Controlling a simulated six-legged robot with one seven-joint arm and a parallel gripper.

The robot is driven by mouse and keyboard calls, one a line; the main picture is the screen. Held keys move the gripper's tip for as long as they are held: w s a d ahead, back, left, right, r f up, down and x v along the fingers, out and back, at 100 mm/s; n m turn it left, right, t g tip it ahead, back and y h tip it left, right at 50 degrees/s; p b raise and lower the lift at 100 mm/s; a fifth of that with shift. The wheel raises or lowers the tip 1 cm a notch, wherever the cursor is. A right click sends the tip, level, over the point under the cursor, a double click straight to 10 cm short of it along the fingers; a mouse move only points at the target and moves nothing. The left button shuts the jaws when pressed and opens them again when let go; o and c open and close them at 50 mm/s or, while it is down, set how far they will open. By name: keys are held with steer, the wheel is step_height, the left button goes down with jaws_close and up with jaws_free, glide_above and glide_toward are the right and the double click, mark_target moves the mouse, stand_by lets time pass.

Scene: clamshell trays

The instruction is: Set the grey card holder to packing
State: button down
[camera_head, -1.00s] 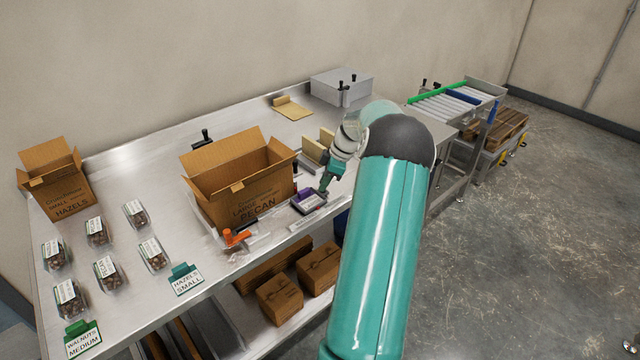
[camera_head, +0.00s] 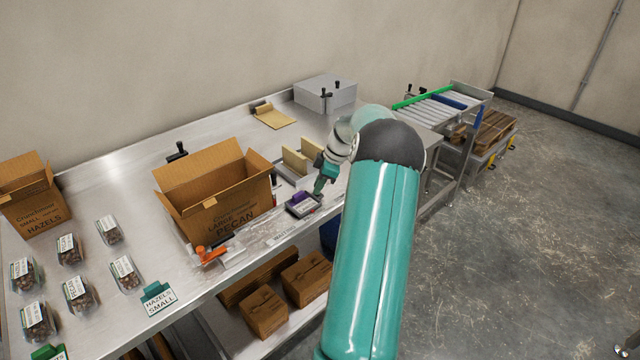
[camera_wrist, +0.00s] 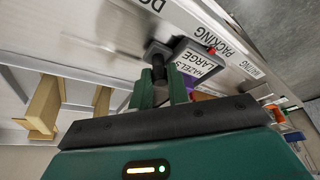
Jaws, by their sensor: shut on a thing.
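The grey card holder (camera_wrist: 160,49) is at the front edge of the steel bench in the wrist view, with a white card (camera_wrist: 201,62) reading HAZELS LARGE. In the head view its card (camera_head: 304,207) shows small, just right of the PECAN box. My gripper (camera_wrist: 160,86) is shut on the holder's dark upright knob; the fingertips partly hide the grip. A PACKING label (camera_wrist: 229,39) on the bench edge lies right alongside the card. Lettering starting DO (camera_wrist: 154,5) is farther along, and a WAITING label (camera_wrist: 252,70) is on the other side.
A purple thing (camera_head: 302,197) is close by the card. The open PECAN box (camera_head: 215,198) stands left of my gripper, with an orange-handled tool (camera_head: 210,255) in front. Tan dividers (camera_head: 296,162) stand behind. Several nut trays (camera_head: 77,293) lie at left.

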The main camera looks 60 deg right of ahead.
steer(key=c, duration=1.3)
jaws_free()
steer(key=shift+a, duration=0.1)
steer(key=shift+r, duration=0.1)
steer(key=v, duration=1.3)
steer(key=shift+s+r, duration=0.15)
steer(key=shift+r, duration=0.15)
